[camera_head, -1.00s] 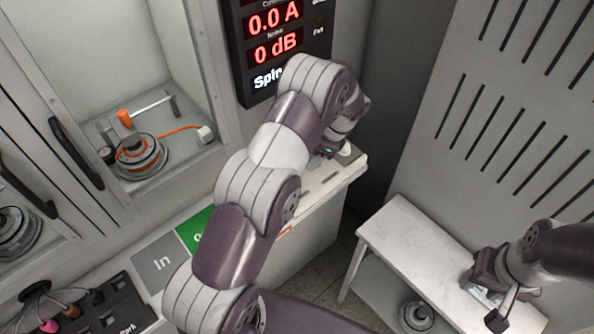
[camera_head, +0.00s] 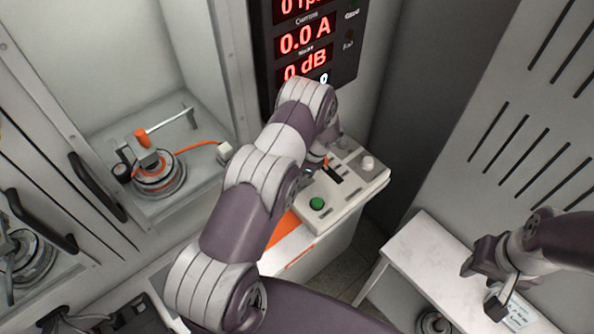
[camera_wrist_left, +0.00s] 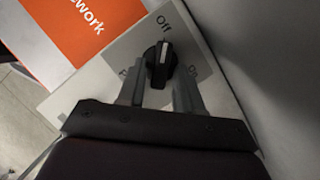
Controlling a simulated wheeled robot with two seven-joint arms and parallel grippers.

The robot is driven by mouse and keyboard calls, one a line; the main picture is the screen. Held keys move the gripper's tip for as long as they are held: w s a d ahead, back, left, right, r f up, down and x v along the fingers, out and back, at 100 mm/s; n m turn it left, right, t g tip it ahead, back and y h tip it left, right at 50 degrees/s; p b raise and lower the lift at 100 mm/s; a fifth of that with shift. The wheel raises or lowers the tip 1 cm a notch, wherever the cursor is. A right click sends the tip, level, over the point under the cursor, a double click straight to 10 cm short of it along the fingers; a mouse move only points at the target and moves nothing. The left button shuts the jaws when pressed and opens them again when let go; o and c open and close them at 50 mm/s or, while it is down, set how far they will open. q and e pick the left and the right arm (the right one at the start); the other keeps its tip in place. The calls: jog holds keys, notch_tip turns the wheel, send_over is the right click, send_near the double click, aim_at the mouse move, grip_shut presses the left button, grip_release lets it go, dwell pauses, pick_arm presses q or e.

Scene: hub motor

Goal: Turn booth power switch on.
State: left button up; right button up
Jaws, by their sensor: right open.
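The power switch is a black rotary knob (camera_wrist_left: 160,62) on a light plate. In the left wrist view its white mark points up toward the "Off" label (camera_wrist_left: 164,25). Other labels on both sides of the knob are partly covered by the fingers. My left gripper (camera_wrist_left: 159,88) is open, with one finger on each side of the knob; I cannot tell whether they touch it. In the head view my left arm hides most of this gripper and the knob. My right gripper (camera_head: 489,284) is open and empty above the white side table at the lower right.
The control console (camera_head: 345,200) carries a green button (camera_head: 317,203) and a pale knob (camera_head: 368,163). A red-digit display (camera_head: 305,40) hangs behind it. A glazed booth with a hub motor (camera_head: 158,177) stands left. A white side table (camera_head: 425,250) stands right, beside a slotted grey panel.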

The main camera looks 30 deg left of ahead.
pick_arm(q)
jog(key=shift+d+r, duration=0.1)
jog(key=shift+d, duration=0.05)
grip_shut()
